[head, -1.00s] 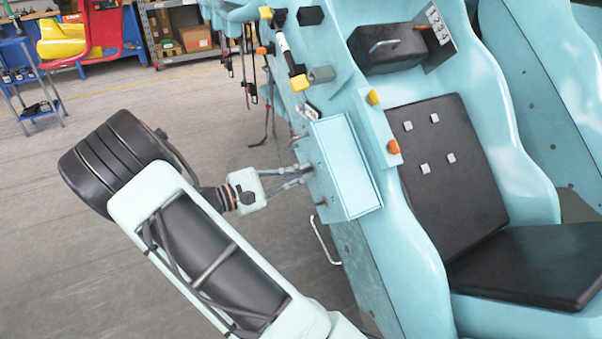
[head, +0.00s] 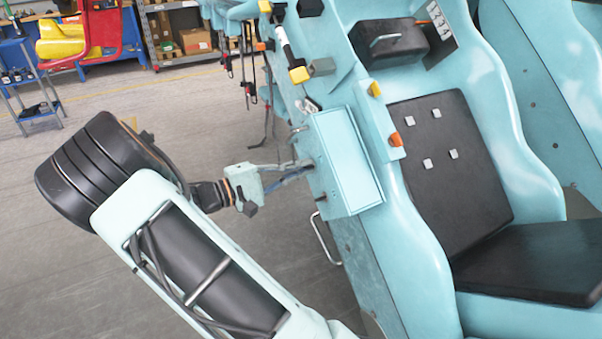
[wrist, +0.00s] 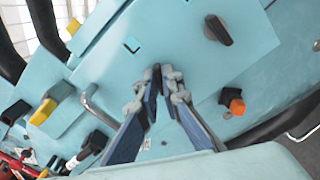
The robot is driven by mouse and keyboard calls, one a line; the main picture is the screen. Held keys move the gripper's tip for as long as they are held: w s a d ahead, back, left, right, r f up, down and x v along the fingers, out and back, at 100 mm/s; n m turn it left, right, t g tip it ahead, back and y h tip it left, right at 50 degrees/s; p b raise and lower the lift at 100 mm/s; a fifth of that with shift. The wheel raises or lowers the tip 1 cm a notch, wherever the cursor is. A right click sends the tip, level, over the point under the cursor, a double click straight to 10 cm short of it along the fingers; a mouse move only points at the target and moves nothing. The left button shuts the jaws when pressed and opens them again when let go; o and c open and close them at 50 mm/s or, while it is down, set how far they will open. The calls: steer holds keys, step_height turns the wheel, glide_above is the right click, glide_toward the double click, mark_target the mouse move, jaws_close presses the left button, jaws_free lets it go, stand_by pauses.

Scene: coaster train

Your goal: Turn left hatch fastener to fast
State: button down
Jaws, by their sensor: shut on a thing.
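The teal hatch box (head: 345,160) stands on the side of the teal coaster car in the head view. My gripper (head: 312,166) reaches its left side face from the left. In the wrist view, my gripper (wrist: 160,78) has its two blue-grey fingers converging at the teal panel (wrist: 185,55). They are shut on a small dark fastener, mostly hidden between the fingertips, so its angle cannot be read. A second black knob (wrist: 218,30) sits free on the same panel, up and right of the fingers.
A black-and-orange knob (wrist: 232,98) is right of the fingers and a bent metal handle (wrist: 92,100) is left. The black seat (head: 450,170) is right of the box. A metal grab handle (head: 324,238) is below it. Open floor (head: 150,110) lies left.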

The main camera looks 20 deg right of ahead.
steer(key=shift+f+m+b, duration=0.15)
steer(key=shift+m+b, duration=4)
steer(key=shift+m, duration=2.05)
steer(key=c, duration=2.1)
jaws_free()
steer(key=a, duration=1.2)
steer(key=shift+s, duration=0.25)
